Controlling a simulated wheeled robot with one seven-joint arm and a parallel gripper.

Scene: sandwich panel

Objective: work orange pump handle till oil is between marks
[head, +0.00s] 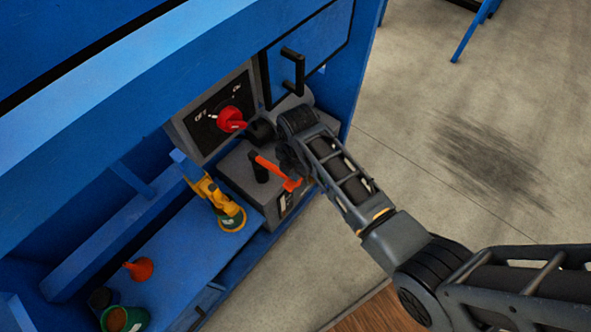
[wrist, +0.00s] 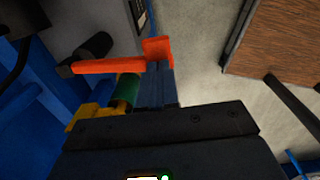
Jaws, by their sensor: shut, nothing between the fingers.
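The orange pump handle (head: 277,171) sticks out from a dark post on the grey pump unit (head: 240,172). In the wrist view the handle (wrist: 110,66) runs across the picture to an upright orange end piece. My gripper (head: 292,168) is at the outer end of the handle. Its fingers (wrist: 157,80) are shut with nothing between them, and their tips overlap the orange end piece in the wrist view; I cannot tell if they touch it. A small pale gauge (head: 283,204) shows on the unit's front, too small to read the oil level or marks.
A red rotary switch (head: 231,119) and a black door handle (head: 293,72) are close behind my gripper. A yellow tool with a green disc (head: 216,205), an orange funnel (head: 140,269) and a green pot (head: 124,320) stand on the blue shelf. Open floor lies right.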

